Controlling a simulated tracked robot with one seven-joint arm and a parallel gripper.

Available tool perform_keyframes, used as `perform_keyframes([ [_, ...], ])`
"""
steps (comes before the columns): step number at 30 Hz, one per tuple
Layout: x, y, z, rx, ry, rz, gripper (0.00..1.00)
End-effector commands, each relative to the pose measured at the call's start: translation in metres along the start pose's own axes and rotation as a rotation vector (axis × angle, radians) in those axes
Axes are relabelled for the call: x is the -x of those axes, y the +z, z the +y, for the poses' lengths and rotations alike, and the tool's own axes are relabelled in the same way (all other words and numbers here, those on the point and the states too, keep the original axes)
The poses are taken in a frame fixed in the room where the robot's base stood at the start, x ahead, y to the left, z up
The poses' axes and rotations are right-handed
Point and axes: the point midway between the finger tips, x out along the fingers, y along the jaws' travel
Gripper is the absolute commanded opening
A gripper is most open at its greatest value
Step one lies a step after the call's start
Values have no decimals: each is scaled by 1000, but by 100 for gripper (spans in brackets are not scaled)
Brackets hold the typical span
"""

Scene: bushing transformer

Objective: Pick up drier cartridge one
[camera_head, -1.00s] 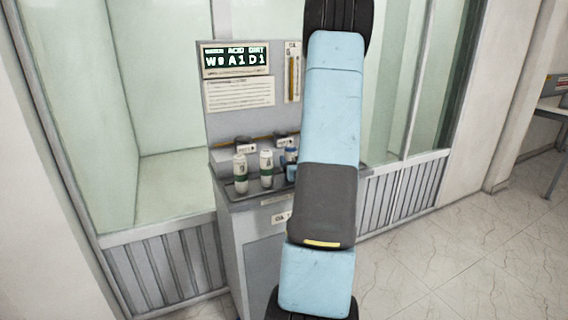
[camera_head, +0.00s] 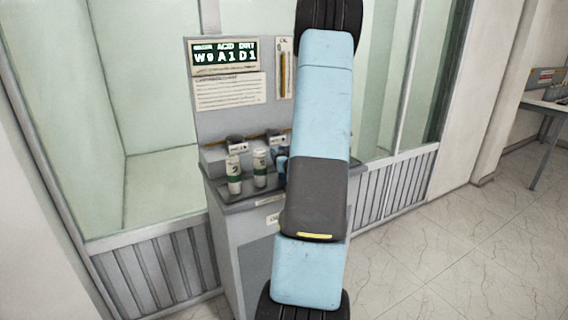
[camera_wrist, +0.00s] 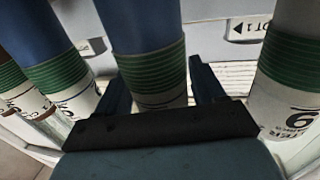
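In the wrist view, a cartridge with a blue upper part and a green ribbed band (camera_wrist: 152,74) stands between the two fingers of my gripper (camera_wrist: 160,92). The fingers are on either side of it, and I see no clear grip. Its label is mostly hidden by the dark gripper body, so I cannot tell its number. In the head view my arm hides the gripper. Two white cartridges with green bands, a left one (camera_head: 234,175) and a right one (camera_head: 260,168), stand on the cabinet shelf, with a blue item (camera_head: 281,164) partly behind my arm.
The grey cabinet (camera_head: 240,235) has a display panel (camera_head: 224,53) reading W9 A1 D1. Open tiled floor (camera_head: 430,250) lies to the right.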

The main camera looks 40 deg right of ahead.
Motion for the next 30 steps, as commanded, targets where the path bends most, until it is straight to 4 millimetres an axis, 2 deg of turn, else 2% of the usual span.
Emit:
perform_keyframes([
  [2, 0, 0, -1, 0, -1, 0, 61],
  [16, 0, 0, -2, 0, -3, 0, 16],
  [25, 0, -2, -2, 1, -3, 1, 14],
  [30, 0, -15, -2, 3, -3, 5, 14],
])
